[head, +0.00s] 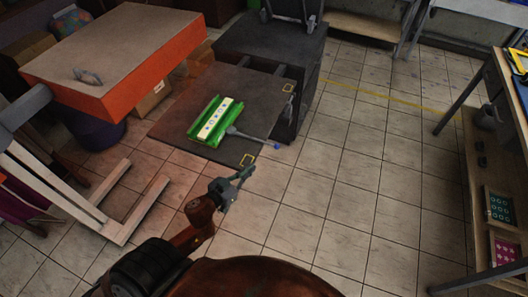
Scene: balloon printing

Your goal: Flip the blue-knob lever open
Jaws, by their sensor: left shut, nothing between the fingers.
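The lever (250,137) is a thin grey rod that ends in a blue knob (276,146). It points to the right from a green tray-like holder (204,117) on a dark flat plate (172,121). A pale strip with small marks (216,120) lies in the green holder. My left gripper (246,171) is shut and empty, in front of the plate's near right corner. In the picture it is below and left of the blue knob, apart from it. My right gripper is not in view.
A dark machine body (270,50) stands behind the plate. An orange-sided table (150,75) is at the left, with a pale wooden frame (75,200) below it. A shelf bench (480,215) stands at the right. The tiled floor (350,180) between is clear.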

